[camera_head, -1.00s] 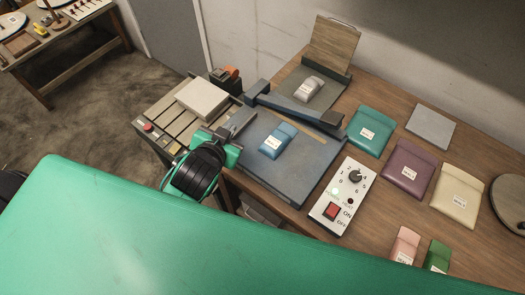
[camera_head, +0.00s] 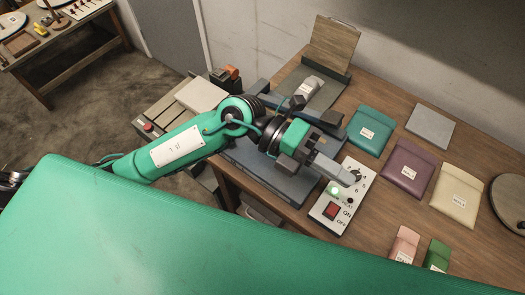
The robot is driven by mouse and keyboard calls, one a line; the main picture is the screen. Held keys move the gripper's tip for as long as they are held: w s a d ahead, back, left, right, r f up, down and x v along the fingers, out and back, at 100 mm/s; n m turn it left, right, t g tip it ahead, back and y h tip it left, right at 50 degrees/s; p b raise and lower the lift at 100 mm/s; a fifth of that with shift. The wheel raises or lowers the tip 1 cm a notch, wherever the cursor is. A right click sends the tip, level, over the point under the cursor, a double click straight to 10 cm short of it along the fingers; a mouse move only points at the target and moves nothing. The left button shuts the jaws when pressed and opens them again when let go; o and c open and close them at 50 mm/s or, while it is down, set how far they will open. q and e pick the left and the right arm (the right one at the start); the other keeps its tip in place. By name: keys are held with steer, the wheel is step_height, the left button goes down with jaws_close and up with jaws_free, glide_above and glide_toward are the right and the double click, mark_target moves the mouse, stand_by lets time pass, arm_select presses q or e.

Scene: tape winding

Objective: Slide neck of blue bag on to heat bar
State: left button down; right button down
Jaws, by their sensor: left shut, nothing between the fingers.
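My left gripper (camera_head: 345,174) is shut and empty. Its fingertips are over the dial end of the white control box (camera_head: 323,222) and partly cover the dial; I cannot tell whether they touch it. The blue bag is hidden behind my left arm and wrist. The heat bar (camera_head: 278,102) is mostly covered by the arm, with only a part of it showing. Edges of the blue-grey sealer bed (camera_head: 275,180) show below the wrist. My right gripper is not in view.
Teal (camera_head: 370,130), purple (camera_head: 408,167) and cream (camera_head: 457,195) pouches lie on the wooden table to the right. Pink (camera_head: 404,244) and green (camera_head: 437,255) ones lie near its front. A grey slab (camera_head: 430,126) is at the back.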

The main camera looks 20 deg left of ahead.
arm_select(q)
steer(key=w+a+f+m+y, duration=0.1)
steer(key=a+f+y, duration=0.3)
steer(key=f+y, duration=0.25)
steer(key=n+t+y, duration=0.2)
steer(key=t+y, duration=0.3)
steer(key=y, duration=0.5)
glide_toward(263, 159)
steer(key=s+a+r, duration=0.2)
steer(key=s+r, duration=0.1)
steer(key=shift+m+h, duration=0.25)
steer(key=shift+m, duration=0.05)
steer(key=f+p, duration=0.1)
steer(key=f, duration=0.2)
steer(key=f+p, duration=0.1)
steer(key=f, duration=0.2)
steer(key=f+p, duration=0.1)
steer(key=f, duration=0.2)
steer(key=shift+s+f, duration=0.25)
steer(key=shift+s, duration=0.1)
steer(key=w+p, duration=0.1)
steer(key=w+d, duration=0.1)
steer(key=w, duration=0.1)
steer(key=shift+d+p, duration=0.1)
steer(key=shift+p, duration=0.3)
steer(key=shift+w+d+f, duration=0.1)
steer(key=shift+w+d, duration=0.05)
steer(key=shift+w, duration=0.35)
